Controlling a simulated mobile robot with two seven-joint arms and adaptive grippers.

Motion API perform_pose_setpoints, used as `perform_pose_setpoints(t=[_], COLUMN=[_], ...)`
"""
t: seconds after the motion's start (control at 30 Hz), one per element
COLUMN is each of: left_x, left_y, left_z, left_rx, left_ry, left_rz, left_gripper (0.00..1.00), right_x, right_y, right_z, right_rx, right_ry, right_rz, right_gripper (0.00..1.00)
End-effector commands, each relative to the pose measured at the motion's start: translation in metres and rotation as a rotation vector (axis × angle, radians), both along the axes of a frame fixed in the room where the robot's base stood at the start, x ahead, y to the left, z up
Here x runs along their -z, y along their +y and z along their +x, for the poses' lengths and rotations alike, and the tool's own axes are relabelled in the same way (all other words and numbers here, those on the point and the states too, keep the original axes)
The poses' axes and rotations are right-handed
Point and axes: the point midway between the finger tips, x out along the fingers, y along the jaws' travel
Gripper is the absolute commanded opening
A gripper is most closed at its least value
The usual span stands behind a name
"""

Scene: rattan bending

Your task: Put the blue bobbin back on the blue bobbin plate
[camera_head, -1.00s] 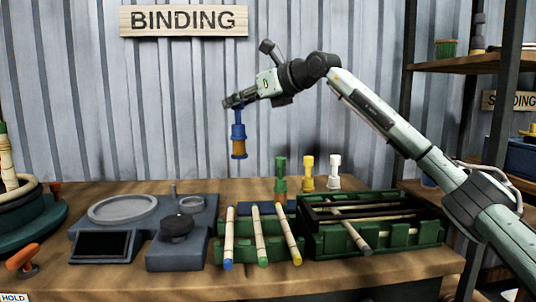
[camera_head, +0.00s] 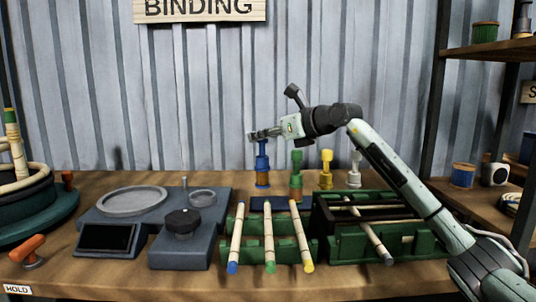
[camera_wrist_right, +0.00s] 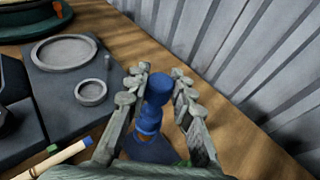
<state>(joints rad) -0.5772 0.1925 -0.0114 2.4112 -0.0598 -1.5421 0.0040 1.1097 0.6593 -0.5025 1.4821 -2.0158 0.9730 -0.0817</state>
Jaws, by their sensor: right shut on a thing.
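The blue bobbin (camera_head: 262,163) is upright, with a blue top and a brown wound part low down. My right gripper (camera_head: 254,135) is shut on its top. In the right wrist view the bobbin (camera_wrist_right: 157,92) stands between the two fingers (camera_wrist_right: 160,98). A flat dark blue plate (camera_head: 268,204) lies on the table just below the bobbin in the head view, behind the green rack. The bobbin's base looks close to table height; I cannot tell whether it touches anything. My left gripper is not in view.
Green (camera_head: 296,172), yellow (camera_head: 326,168) and white (camera_head: 354,167) bobbins stand in a row to the right. A green rack with coloured-tip rods (camera_head: 268,240) is in front. A grey scale-like device (camera_head: 130,203) is at left. The corrugated wall is behind.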

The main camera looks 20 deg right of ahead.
Motion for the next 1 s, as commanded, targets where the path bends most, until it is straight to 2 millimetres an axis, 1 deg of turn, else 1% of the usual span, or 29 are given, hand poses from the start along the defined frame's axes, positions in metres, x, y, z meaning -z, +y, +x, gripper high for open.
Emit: perform_pose_setpoints(t=[0.03, 0.1, 0.23, 0.4, 0.47, 0.87, 0.9, 1.0], left_x=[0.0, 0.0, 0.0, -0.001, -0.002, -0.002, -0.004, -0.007], left_y=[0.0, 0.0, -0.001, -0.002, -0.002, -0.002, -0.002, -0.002], left_z=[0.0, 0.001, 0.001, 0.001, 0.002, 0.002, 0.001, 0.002], left_rx=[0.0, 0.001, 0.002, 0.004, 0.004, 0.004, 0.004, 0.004], left_ry=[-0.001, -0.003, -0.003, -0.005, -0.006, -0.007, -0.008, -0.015], left_rz=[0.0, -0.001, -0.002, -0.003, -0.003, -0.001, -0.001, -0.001], left_gripper=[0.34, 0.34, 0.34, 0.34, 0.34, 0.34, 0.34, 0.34], right_x=[0.003, 0.005, 0.014, 0.039, 0.045, 0.05, 0.05, 0.05], right_y=[-0.006, -0.01, -0.012, -0.012, -0.011, -0.011, -0.011, -0.011], right_z=[0.001, 0.002, 0.003, 0.002, 0.002, 0.002, 0.002, 0.002], right_rx=[0.002, -0.001, -0.002, -0.001, -0.001, -0.001, -0.001, -0.001], right_ry=[0.0, -0.002, 0.0, 0.001, 0.001, -0.002, -0.001, -0.001], right_rz=[0.002, 0.001, 0.001, 0.001, 0.001, 0.0, 0.0, 0.001], right_gripper=[0.0, 0.0, 0.0, 0.0, 0.0, 0.0, 0.25, 0.38])
